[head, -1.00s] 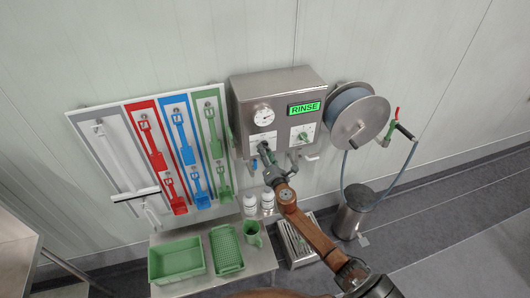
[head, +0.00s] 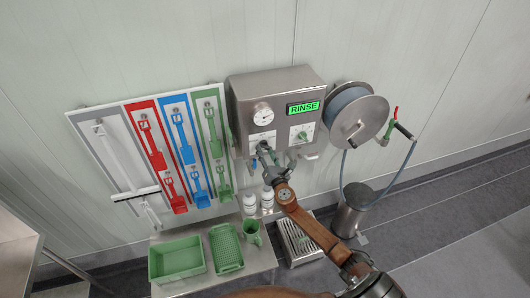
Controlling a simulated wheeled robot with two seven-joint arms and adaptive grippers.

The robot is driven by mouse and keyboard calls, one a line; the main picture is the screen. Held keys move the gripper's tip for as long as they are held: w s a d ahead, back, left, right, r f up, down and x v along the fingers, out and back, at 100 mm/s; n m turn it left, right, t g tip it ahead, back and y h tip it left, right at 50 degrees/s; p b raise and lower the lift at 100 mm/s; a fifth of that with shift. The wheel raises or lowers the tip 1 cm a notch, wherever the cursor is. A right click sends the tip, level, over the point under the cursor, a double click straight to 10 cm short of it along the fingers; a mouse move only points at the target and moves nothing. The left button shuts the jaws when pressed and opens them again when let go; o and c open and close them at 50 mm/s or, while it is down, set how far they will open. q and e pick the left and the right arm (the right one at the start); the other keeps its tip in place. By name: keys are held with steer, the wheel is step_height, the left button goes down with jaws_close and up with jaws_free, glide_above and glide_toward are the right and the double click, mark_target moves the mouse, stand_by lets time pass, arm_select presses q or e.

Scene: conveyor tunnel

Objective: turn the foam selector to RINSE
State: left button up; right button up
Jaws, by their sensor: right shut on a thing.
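The foam selector (head: 263,144) is on the front of the steel wall box (head: 275,95), at the lower left below the round gauge. The green display (head: 303,107) on the box reads RINSE. My right gripper (head: 264,152) reaches up from below and is shut on the selector. Its fingers cover most of the selector, so the pointing direction is hidden. My left gripper is out of view.
A green knob (head: 302,134) sits on the plate to the right. White bottles (head: 250,203) stand below the box, beside green trays (head: 177,260) and a green jug (head: 252,232). A hose reel (head: 357,113) hangs at right, a tool board (head: 111,160) at left.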

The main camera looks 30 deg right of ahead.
steer(key=o, duration=1.2)
steer(key=shift+c, duration=0.2)
steer(key=shift+s, duration=0.1)
steer(key=v, duration=1.1)
steer(key=shift+s, duration=0.4)
steer(key=shift+f, duration=0.1)
